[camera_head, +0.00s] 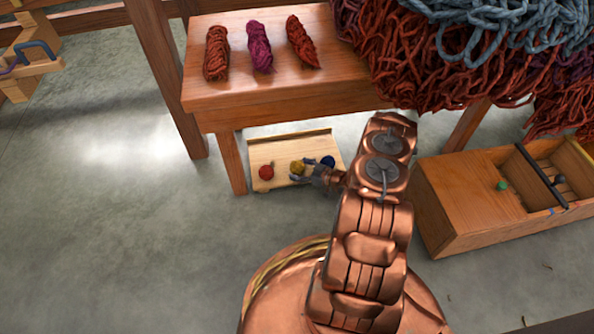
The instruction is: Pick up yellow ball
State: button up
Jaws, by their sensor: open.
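A yellow ball (297,167) sits on a shallow light-wood tray (258,150) on the floor below the front of the table. A red ball (266,171) lies to its left and a dark blue ball (328,161) to its right in the same tray. My gripper (301,171) is open and reaches in from the right at the yellow ball. Its fingers appear to lie on either side of the ball; I cannot tell whether they touch it. My gripper's body hides part of the tray's right side.
A wooden table (260,98) stands above the tray, with a brown skein (217,53), a purple skein (260,47) and a red skein (302,42). Loose wool (440,60) hangs at its right. A wooden box (465,205) stands at right.

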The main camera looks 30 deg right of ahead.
jog(key=shift+w, duration=0.1)
jog(key=c, duration=1.2)
